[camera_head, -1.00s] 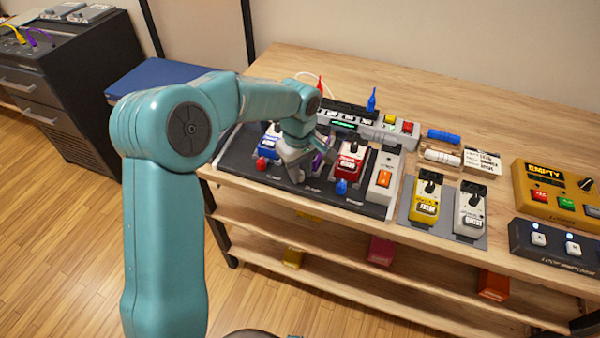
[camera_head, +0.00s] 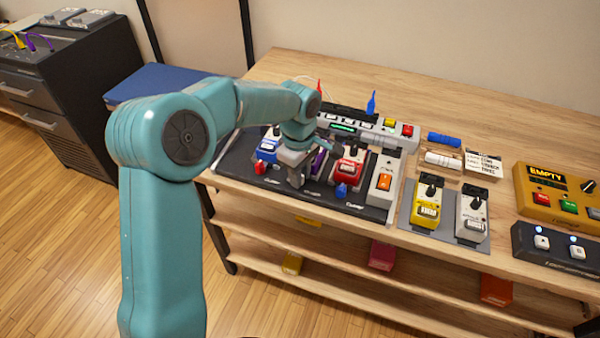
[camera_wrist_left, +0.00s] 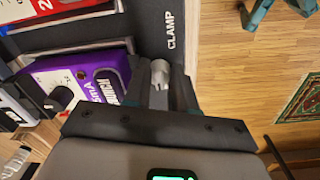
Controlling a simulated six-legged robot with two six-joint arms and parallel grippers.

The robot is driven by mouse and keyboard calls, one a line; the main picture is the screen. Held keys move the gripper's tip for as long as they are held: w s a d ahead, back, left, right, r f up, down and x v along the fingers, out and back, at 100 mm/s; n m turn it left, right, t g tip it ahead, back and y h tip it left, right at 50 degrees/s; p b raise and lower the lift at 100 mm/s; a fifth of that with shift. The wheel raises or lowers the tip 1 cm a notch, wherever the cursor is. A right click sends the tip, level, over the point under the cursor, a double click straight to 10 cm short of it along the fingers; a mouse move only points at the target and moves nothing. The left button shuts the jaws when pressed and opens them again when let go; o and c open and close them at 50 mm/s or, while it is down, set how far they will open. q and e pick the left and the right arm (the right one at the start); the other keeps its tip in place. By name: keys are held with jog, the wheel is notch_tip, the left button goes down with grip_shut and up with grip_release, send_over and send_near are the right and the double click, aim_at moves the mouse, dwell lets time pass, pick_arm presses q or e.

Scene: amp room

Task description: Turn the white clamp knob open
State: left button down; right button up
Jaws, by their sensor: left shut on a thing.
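The white clamp knob (camera_wrist_left: 160,72) shows in the left wrist view as a small pale grey-white piece between the fingers, beside the printed word CLAMP on the dark board (camera_wrist_left: 160,12). My left gripper (camera_head: 296,181) is shut on the knob at the board's front edge. In the head view the knob is hidden by the gripper. The purple pedal (camera_wrist_left: 100,82) lies just left of the fingers in the wrist view, and part of it shows behind the gripper in the head view (camera_head: 318,163). My right gripper is in neither view.
A blue pedal (camera_head: 267,150) and a red pedal (camera_head: 349,166) stand on either side of the gripper. Small red (camera_head: 260,167) and blue (camera_head: 342,190) knobs sit along the board's front. A white pedal with an orange switch (camera_head: 384,183) is farther right.

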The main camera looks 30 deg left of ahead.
pick_arm(q)
jog(key=shift+w+a+r, duration=0.1)
jog(key=shift+a+r, duration=0.1)
